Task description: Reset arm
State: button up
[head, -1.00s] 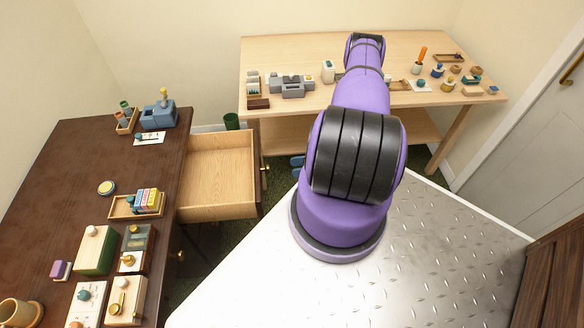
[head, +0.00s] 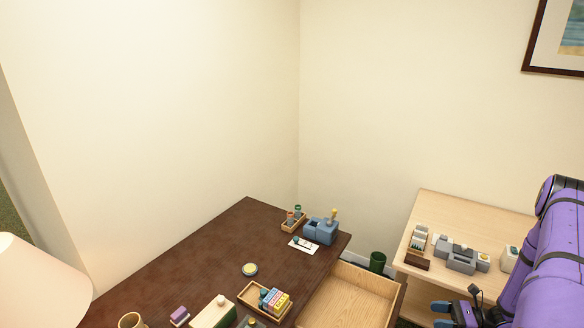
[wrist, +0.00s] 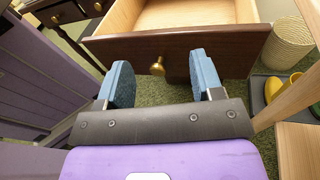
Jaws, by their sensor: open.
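My gripper (wrist: 163,80) is open, with two blue fingers spread apart and nothing between them. In the wrist view the fingers point at the dark drawer front (wrist: 215,42) with its round brass knob (wrist: 158,66). The knob appears between the fingers in the picture; I cannot tell the exact gap, but no grip on it shows. In the head view my gripper (head: 442,315) is low at the right, beside the pulled-out drawer (head: 345,300). My purple arm fills the right edge there. The drawer is open and its visible inside is empty.
The dark desk (head: 190,262) holds a blue-grey device (head: 321,230), a tray (head: 247,295) of coloured blocks and small boxes. A light wood table (head: 480,210) with small items stands behind my arm. A lampshade (head: 35,285) is at left. A woven basket (wrist: 290,45) stands right of the drawer.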

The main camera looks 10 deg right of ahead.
jog(key=w+a+r+n+g, duration=0.1)
jog(key=w+r+n+g, duration=0.15)
jog(key=r, duration=0.45)
jog(key=w+a+r+n+g+h, duration=0.1)
jog(key=w+r+n+g, duration=0.15)
jog(key=r, duration=0.35)
jog(key=w+a+r+n+g, duration=0.2)
jog(key=r+n, duration=0.1)
jog(key=r, duration=0.4)
jog(key=a+r+n+g+h, duration=0.1)
jog(key=a+r+n+h, duration=0.25)
jog(key=r, duration=0.45)
jog(key=a+r+n+g+h, duration=0.25)
jog(key=a+r, duration=0.25)
jog(key=r, duration=0.3)
jog(key=s+a+r+n+t+h, duration=0.1)
jog(key=s+a+r+n+h, duration=0.2)
jog(key=r, duration=0.4)
jog(key=s+a+r+n+t+h, duration=0.1)
jog(key=s+a+r+n, duration=0.2)
jog(key=s+a+r, duration=0.3)
jog(key=s+a+r+n+t+h, duration=0.3)
jog(key=s+r, duration=0.4)
jog(key=s, duration=0.4)
jog(key=shift+s+a+r+n+t, duration=0.25)
jog(key=shift+a+n+t, duration=0.55)
jog(key=shift+t, duration=0.45)
jog(key=shift+d, duration=0.2)
